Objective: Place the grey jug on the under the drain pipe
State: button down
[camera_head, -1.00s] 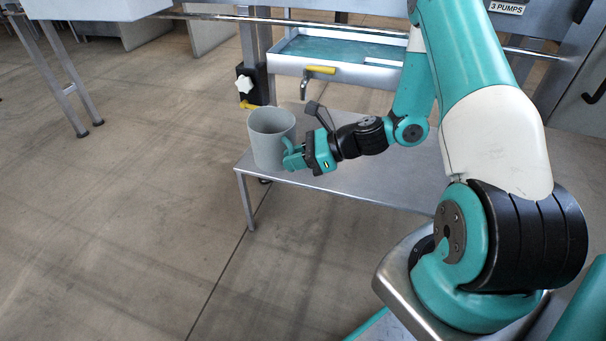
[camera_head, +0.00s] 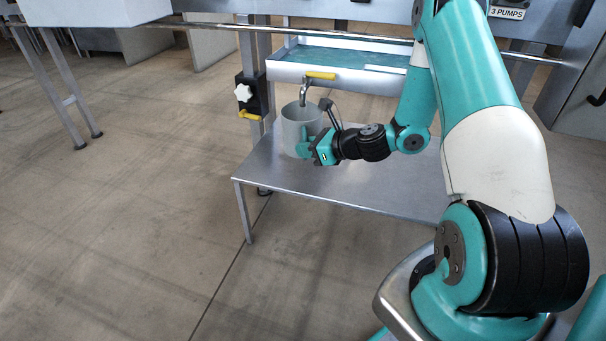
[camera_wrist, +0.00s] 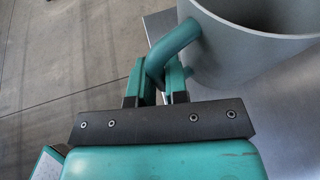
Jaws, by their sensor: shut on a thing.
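The grey jug (camera_head: 296,128) is upright at the back left of the low metal table, with its open mouth up. I cannot tell whether its base touches the table. The drain pipe (camera_head: 303,93) with a yellow handle comes down from the blue-lined tray, and its lower end shows at the jug's mouth. My gripper (camera_head: 307,147) is at the jug's right side, shut on its handle. In the wrist view my gripper (camera_wrist: 158,88) has both fingers around the teal-looking handle (camera_wrist: 174,50), and the jug wall (camera_wrist: 240,58) is at the right.
The low metal table (camera_head: 370,185) has a clear top to the right of the jug. The tray (camera_head: 350,76) with a white front edge is just behind and above.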

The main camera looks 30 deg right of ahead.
notch_tip(320, 180, down, 8)
jog(key=b, duration=0.4)
jog(key=shift+f, duration=0.15)
jog(key=c, duration=1.1)
grip_release()
